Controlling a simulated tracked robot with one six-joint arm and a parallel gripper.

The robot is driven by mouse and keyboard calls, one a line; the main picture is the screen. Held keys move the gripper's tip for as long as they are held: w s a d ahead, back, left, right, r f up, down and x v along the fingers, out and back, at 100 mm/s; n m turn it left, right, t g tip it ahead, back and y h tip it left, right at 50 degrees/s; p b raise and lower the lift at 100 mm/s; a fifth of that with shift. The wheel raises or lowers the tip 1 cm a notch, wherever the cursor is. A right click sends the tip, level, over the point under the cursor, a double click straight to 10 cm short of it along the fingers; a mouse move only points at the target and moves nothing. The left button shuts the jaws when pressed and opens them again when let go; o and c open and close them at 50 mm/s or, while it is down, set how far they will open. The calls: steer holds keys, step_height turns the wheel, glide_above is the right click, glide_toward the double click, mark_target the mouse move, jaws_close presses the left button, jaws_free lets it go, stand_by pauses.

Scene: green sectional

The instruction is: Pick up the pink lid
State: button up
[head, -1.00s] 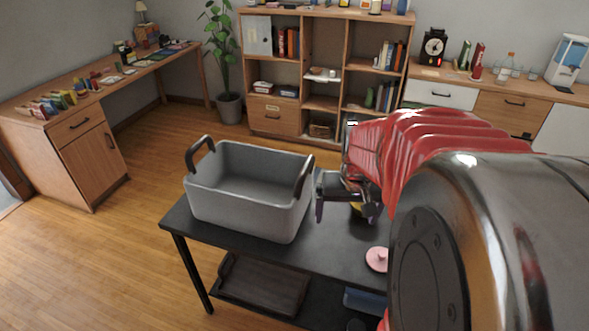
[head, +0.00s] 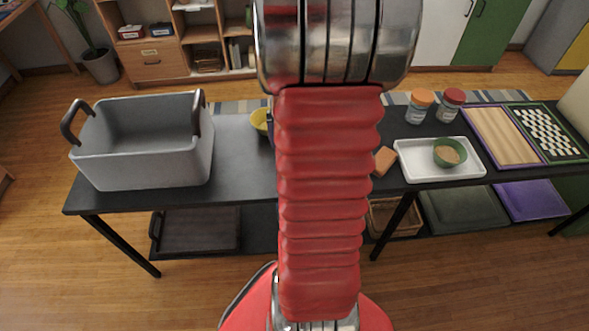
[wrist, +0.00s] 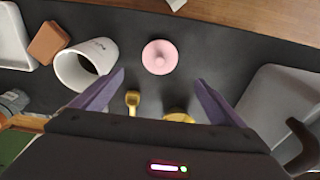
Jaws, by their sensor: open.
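The pink lid (wrist: 160,57) lies on the black table top in the wrist view, round with a small knob in its middle. My gripper (wrist: 160,88) is open and empty above the table. Its two purple fingers stand apart, with the lid beyond the fingertips and roughly centred between them. In the head view my red arm covers the middle of the table, and the lid and my gripper are hidden there.
A white mug (wrist: 86,66) and an orange-brown block (wrist: 47,43) lie left of the lid. A grey bin (head: 150,165) stands at the table's left end. A white tray (head: 415,176) with a green bowl (head: 449,153), jars (head: 419,106) and boards (head: 500,135) are on the right.

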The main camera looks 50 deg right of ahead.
steer(key=shift+w+d+f, duration=0.1)
steer(key=shift+f, duration=1.3)
steer(key=shift+w+d+f, duration=0.1)
steer(key=shift+d+f, duration=0.05)
steer(key=shift+f, duration=1.2)
steer(key=shift+w+d+f, duration=0.1)
steer(key=shift+f, duration=1.3)
steer(key=shift+w+d+f, duration=0.1)
steer(key=shift+d+f, duration=0.05)
steer(key=shift+f, duration=1.15)
steer(key=shift+w+d+f, duration=0.1)
steer(key=shift+f, duration=1.2)
steer(key=c, duration=1.1)
steer(key=shift+r, duration=0.1)
step_height(320, 180, up, 10)
steer(key=shift+f, duration=0.1)
